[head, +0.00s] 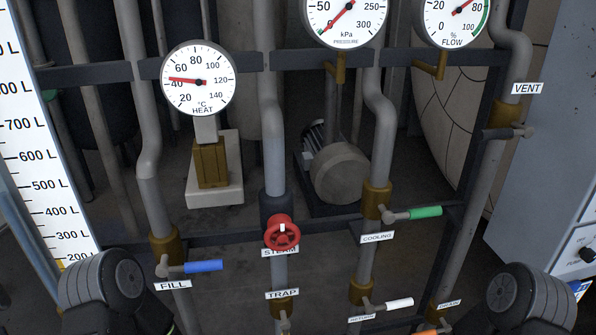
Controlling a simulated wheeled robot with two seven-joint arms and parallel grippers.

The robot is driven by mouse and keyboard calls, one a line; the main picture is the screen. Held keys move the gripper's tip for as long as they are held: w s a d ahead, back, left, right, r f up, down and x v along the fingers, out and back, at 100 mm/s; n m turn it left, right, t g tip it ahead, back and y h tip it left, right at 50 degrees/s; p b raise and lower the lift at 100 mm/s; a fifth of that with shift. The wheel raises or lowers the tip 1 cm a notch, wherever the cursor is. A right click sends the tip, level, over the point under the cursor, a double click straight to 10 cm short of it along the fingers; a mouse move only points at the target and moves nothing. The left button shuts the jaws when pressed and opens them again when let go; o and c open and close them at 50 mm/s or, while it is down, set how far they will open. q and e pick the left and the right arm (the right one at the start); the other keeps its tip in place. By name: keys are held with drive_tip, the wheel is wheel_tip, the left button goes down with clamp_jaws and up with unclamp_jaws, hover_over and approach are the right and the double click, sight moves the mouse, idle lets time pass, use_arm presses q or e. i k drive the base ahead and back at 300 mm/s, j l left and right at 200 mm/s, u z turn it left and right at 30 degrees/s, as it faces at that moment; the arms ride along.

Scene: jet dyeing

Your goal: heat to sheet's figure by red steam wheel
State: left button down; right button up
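The red steam wheel (282,236) sits on the middle pipe, with a white mark at its top. It partly covers the STEAM label (267,252). The round HEAT gauge (199,95) is up and left of it; its red needle points left, a little above 40 °C. No sheet with a figure can be made out in this view. Neither of my grippers shows; only dark rounded parts of my arms show at the lower left and lower right corners, well apart from the wheel.
The blue FILL lever (203,267), green COOLING lever (424,212) and white lever (398,304) stick out around the wheel. The PRESSURE gauge (345,18) reads near 0; the FLOW gauge (453,20) is cut off. A litre scale (35,140) stands left, a grey cabinet (560,130) right.

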sight(281, 228)
drive_tip(key=k+l+z, duration=0.35)
drive_tip(key=k, duration=0.15)
drive_tip(key=k+l+z, duration=0.35)
drive_tip(key=k, duration=0.15)
drive_tip(key=k+l+z, duration=0.35)
drive_tip(key=k+u, duration=0.15)
drive_tip(key=u, duration=1.35)
